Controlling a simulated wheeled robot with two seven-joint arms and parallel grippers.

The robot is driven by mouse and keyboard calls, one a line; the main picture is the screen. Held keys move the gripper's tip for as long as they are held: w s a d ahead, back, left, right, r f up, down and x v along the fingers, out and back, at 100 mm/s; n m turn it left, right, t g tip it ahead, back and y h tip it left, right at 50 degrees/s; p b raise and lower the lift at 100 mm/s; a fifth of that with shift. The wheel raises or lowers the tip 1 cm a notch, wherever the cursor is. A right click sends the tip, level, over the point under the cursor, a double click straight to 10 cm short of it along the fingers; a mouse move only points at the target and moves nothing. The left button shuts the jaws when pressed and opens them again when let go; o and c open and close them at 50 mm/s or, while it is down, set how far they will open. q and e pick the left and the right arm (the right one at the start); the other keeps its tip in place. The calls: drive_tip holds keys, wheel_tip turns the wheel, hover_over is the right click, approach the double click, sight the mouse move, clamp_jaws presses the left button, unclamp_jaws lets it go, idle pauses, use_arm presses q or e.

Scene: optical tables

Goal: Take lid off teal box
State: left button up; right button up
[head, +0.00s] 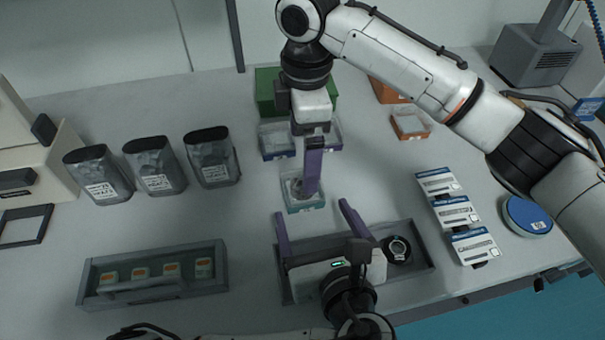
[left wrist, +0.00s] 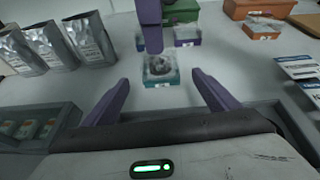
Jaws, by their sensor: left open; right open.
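The teal box (head: 304,204) is a small container with a clear top, standing on the table in the middle of the head view. It also shows in the left wrist view (left wrist: 161,80), between and beyond my left fingertips. My right gripper (head: 312,190) reaches down from above over the teal box, its purple fingers hiding part of the top. I cannot tell whether they touch the lid. My left gripper (head: 314,212) is open and empty, on the near side of the box, its fingers spread wide and apart from it.
A grey tray (head: 428,256) with a round dark item lies under my left gripper. Silver pouches (head: 155,168) stand left, white cartons (head: 455,212) right.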

use_arm(q)
drive_tip(key=shift+f, duration=0.1)
use_arm(e)
drive_tip(key=shift+s+a+f, duration=0.1)
drive_tip(key=shift+s+f, duration=0.1)
drive_tip(key=shift+s, duration=0.15)
use_arm(q)
drive_tip(key=shift+w+f, duration=0.15)
drive_tip(key=shift+w, duration=0.15)
drive_tip(key=x, duration=0.9)
drive_tip(key=shift+w+a, duration=0.1)
drive_tip(key=c, duration=1.6)
use_arm(e)
drive_tip(key=shift+c, duration=0.2)
drive_tip(key=shift+r, duration=0.2)
drive_tip(key=c, duration=0.3)
drive_tip(key=shift+n, duration=0.3)
drive_tip(key=r, duration=0.1)
drive_tip(key=d+r, duration=0.1)
drive_tip(key=r, duration=0.1)
drive_tip(key=d+r, duration=0.1)
drive_tip(key=shift+w+d+r, duration=0.1)
drive_tip(key=shift+w+r, duration=0.1)
drive_tip(key=shift+r, duration=0.2)
drive_tip(key=shift+c, duration=0.4)
wheel_tip(320, 180, down, 12)
drive_tip(key=shift+r, duration=0.15)
